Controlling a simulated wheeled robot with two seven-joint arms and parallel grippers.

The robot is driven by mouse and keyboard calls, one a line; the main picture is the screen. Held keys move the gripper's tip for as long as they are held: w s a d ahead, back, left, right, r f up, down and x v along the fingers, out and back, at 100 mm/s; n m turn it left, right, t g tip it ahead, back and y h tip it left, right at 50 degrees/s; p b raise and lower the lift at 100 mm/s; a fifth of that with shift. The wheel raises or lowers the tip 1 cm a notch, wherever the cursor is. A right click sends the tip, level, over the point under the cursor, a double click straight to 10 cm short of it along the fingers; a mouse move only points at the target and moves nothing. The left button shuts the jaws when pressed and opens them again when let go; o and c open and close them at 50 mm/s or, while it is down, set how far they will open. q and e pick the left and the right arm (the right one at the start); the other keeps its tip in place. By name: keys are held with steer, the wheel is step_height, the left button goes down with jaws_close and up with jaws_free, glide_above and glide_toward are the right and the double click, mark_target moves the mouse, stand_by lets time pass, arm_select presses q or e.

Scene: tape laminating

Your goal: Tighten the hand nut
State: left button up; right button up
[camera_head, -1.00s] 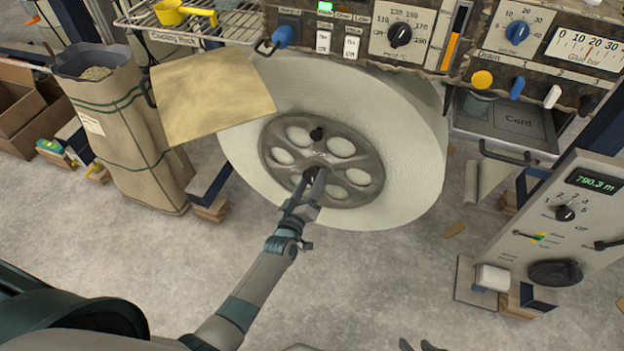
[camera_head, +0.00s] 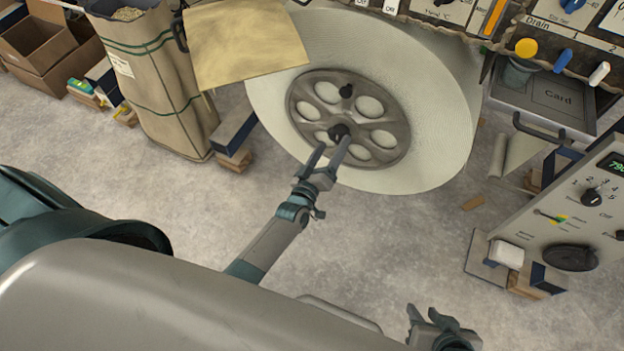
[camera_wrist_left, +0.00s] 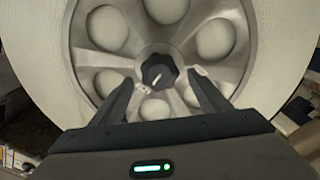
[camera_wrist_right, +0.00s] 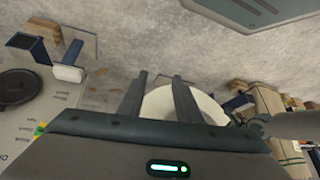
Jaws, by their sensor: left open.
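The hand nut (camera_head: 339,131) is a small black knob at the hub of the grey spoked wheel (camera_head: 301,92) of the large white roll. It also shows in the left wrist view (camera_wrist_left: 159,72). My left gripper (camera_head: 331,146) is open in front of the hub, its fingertips to either side of the nut and slightly below it. In the left wrist view its fingers (camera_wrist_left: 160,88) stand apart, with a gap to the nut on both sides. My right gripper (camera_head: 424,312) is low in the head view, away from the wheel. Its fingers (camera_wrist_right: 158,77) are apart and empty.
A tan sheet (camera_head: 245,42) hangs at the roll's upper left, beside a tall sack (camera_head: 160,80). A control panel (camera_head: 590,200) stands at right. The floor below the roll is mostly clear.

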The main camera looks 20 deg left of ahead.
arm_select(q)
steer(key=s, duration=1.3)
steer(key=shift+s+a+p, duration=0.15)
steer(key=shift+a+p, duration=0.05)
steer(key=shift+p, duration=0.15)
arm_select(e)
steer(key=shift+s+d+f+g, duration=0.15)
steer(key=shift+s+d+g, duration=0.15)
steer(key=shift+d, duration=0.35)
steer(key=shift+w, duration=0.1)
